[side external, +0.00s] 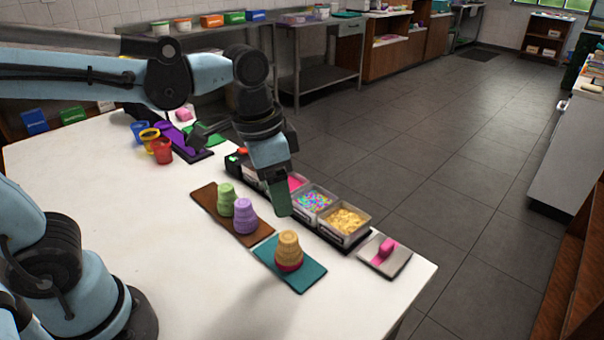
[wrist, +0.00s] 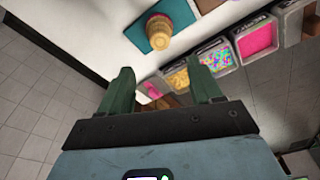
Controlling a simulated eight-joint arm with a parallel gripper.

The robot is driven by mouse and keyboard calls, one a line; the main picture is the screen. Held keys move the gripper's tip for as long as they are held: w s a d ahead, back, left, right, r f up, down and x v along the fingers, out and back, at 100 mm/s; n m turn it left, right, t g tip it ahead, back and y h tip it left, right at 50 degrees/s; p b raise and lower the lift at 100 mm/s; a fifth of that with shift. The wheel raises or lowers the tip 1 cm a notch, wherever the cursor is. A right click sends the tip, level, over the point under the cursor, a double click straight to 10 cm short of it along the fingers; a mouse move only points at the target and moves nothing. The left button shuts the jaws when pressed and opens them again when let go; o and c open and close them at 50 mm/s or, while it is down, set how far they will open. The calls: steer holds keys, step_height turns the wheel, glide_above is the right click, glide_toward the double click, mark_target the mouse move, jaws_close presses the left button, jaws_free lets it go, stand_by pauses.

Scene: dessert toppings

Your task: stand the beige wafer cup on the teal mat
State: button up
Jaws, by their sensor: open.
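The beige wafer cup (side external: 288,245) stands upright on the teal mat (side external: 265,250), with a red band or piece at its base. In the wrist view the cup (wrist: 160,28) also shows on the teal mat (wrist: 183,14), beyond my fingers. My gripper (side external: 281,202) is above the table, behind the mat and near the topping tubs, apart from the cup. In the wrist view its two green fingers (wrist: 163,76) are spread wide with nothing held between them.
A brown mat (side external: 203,196) holds a green cup (side external: 225,199) and a purple cup (side external: 244,216). Tubs of sprinkles (side external: 313,202) and golden topping (side external: 344,221) stand behind the teal mat. A pink-handled item (side external: 388,246) lies at right. The table's front is clear.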

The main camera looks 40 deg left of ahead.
steer(key=s+a+f+n+t, duration=0.1)
steer(key=a+f+n+t, duration=0.1)
steer(key=a+n+t, duration=0.3)
steer(key=shift+s+a+t+y, duration=0.3)
steer(key=shift+a+y, duration=0.1)
steer(key=shift+a, duration=0.75)
